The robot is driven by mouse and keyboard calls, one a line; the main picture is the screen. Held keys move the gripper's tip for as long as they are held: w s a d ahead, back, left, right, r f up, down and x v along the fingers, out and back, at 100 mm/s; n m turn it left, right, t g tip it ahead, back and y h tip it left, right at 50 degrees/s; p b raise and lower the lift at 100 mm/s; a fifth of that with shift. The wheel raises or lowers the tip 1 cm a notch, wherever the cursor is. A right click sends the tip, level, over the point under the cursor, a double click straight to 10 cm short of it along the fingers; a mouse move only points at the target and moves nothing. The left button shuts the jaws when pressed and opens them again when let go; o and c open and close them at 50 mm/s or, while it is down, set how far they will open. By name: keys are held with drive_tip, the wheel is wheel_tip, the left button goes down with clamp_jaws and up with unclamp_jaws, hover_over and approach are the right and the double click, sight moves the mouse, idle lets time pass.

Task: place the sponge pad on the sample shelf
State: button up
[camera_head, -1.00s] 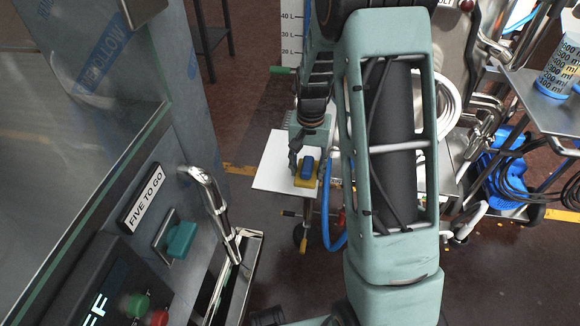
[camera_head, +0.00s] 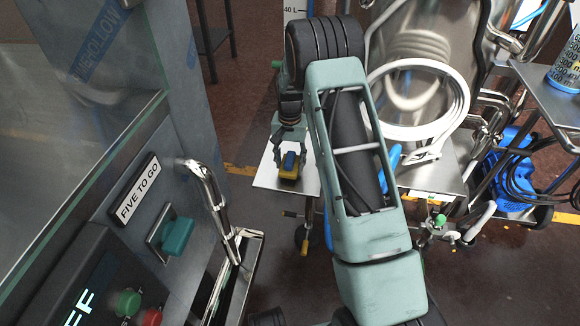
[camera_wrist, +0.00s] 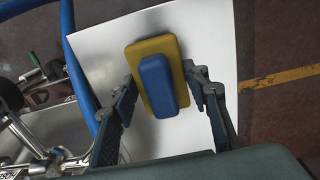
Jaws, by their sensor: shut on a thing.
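The sponge pad is a yellow slab with a blue block on top (camera_head: 289,171). In the wrist view the sponge pad (camera_wrist: 152,54) lies between the two fingers of my gripper (camera_wrist: 160,80), which touch its left and right sides. In the head view my gripper (camera_head: 290,159) points down at it. The shelf surface (camera_wrist: 213,35) also fills the middle of the wrist view. I cannot tell whether the pad touches the shelf or hangs just above it.
A steel vessel with a coiled white hose (camera_head: 420,130) stands right of my arm. A control panel with a chrome handle (camera_head: 210,190) is at the left. Open floor lies left of the shelf.

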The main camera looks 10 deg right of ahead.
sight(290, 158)
drive_tip(key=shift+f, duration=0.8)
drive_tip(key=shift+f, duration=0.1)
drive_tip(key=o, duration=1.1)
wheel_tip(290, 158, up, 12)
drive_tip(key=p, duration=0.2)
drive_tip(key=shift+p, duration=0.4)
